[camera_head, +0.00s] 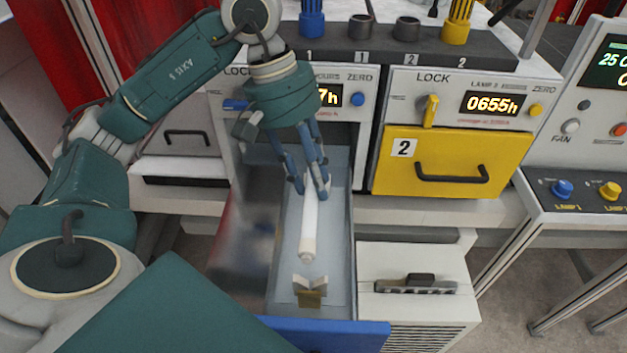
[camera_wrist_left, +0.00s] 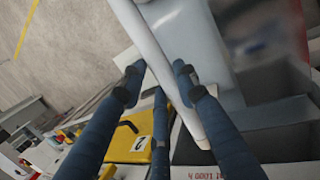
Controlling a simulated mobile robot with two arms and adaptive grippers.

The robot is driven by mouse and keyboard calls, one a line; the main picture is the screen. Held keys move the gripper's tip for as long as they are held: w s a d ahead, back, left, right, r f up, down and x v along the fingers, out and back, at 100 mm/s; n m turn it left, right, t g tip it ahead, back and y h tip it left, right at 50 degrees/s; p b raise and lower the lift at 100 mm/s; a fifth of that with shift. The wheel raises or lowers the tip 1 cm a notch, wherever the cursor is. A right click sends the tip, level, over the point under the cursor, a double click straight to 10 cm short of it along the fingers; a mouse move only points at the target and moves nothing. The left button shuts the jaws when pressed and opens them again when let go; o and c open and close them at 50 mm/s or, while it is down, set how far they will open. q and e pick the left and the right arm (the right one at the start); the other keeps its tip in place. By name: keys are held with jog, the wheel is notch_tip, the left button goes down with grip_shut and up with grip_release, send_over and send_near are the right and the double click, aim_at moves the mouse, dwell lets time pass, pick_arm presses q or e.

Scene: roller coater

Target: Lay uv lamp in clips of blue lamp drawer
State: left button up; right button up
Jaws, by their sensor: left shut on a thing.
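The UV lamp (camera_head: 309,230) is a white tube. My left gripper (camera_head: 311,188) is shut on it and holds it lengthwise over the open blue lamp drawer (camera_head: 335,335). The lamp also shows between the fingers in the left wrist view (camera_wrist_left: 165,60). One clip (camera_head: 311,288) stands near the front of the drawer, just beyond the lamp's near end; the lamp appears apart from it. The far clip is hidden behind the gripper. Whether the lamp touches the drawer floor I cannot tell. My right gripper is not in view.
The closed yellow drawer (camera_head: 440,165) marked 2 is right of the open drawer. Above are lock panels and a dark shelf (camera_head: 400,45) with blue and yellow plugs. A white box (camera_head: 415,290) with a black handle stands right of the drawer. A control console (camera_head: 590,195) is far right.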

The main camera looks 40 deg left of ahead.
pick_arm(q)
jog(key=shift+w+f, duration=0.2)
jog(key=shift+f, duration=0.1)
jog(key=shift+w+f, duration=0.15)
jog(key=shift+w, duration=0.05)
jog(key=shift+s+f+b, duration=0.15)
jog(key=shift+f+b, duration=0.4)
jog(key=shift+f, duration=0.55)
notch_tip(320, 180, down, 2)
jog(key=shift+f+b, duration=0.2)
jog(key=shift+b, duration=0.75)
notch_tip(320, 180, down, 5)
jog(key=b, duration=0.3)
jog(key=shift+r+b, duration=0.2)
jog(key=shift+b, duration=0.2)
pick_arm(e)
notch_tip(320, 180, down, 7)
